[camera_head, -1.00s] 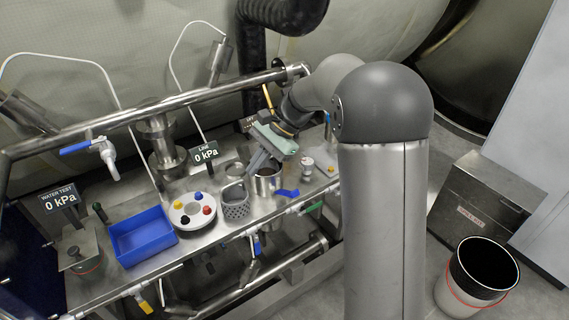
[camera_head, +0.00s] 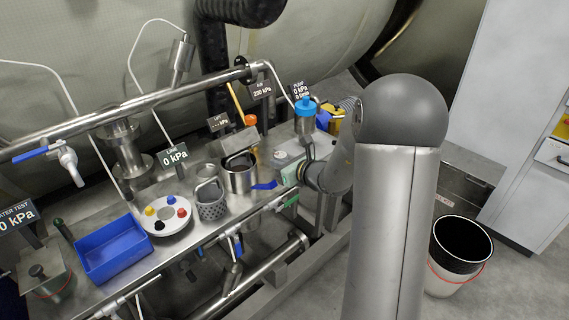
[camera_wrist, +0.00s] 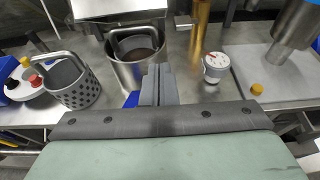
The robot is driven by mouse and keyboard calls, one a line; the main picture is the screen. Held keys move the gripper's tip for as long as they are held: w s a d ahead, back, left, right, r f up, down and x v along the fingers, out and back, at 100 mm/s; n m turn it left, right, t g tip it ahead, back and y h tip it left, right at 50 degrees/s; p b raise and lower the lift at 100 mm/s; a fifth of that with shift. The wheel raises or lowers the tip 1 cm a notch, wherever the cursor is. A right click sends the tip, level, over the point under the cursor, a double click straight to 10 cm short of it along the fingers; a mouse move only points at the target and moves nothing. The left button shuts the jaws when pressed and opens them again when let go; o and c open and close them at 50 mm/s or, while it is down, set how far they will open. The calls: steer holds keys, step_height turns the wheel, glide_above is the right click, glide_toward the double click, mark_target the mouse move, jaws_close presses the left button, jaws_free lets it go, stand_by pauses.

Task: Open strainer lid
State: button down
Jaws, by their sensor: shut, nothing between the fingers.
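A steel cylindrical pot (camera_head: 240,179) stands on the steel bench; in the wrist view the pot (camera_wrist: 136,72) has a curved handle at its mouth and a dark inside. A perforated strainer basket (camera_head: 212,208) with a looped handle stands left of it, and also shows in the wrist view (camera_wrist: 74,90). A round metal piece (camera_head: 207,171) sits behind the basket; I cannot tell whether it is the lid. My gripper (camera_wrist: 159,84) is shut and empty. In the head view it is right of the pot, its fingers mostly hidden.
A blue tray (camera_head: 112,250) and a round white holder with coloured knobs (camera_head: 168,219) are on the left. A white dial-topped fitting (camera_wrist: 215,66) and a blue-capped cylinder (camera_head: 305,112) are on the right. A steel rail (camera_head: 150,105) runs behind the bench.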

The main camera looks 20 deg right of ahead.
steer(key=w+a+r+p, duration=0.2)
steer(key=w, duration=0.4)
steer(key=shift+a, duration=0.35)
steer(key=shift+w+r, duration=0.1)
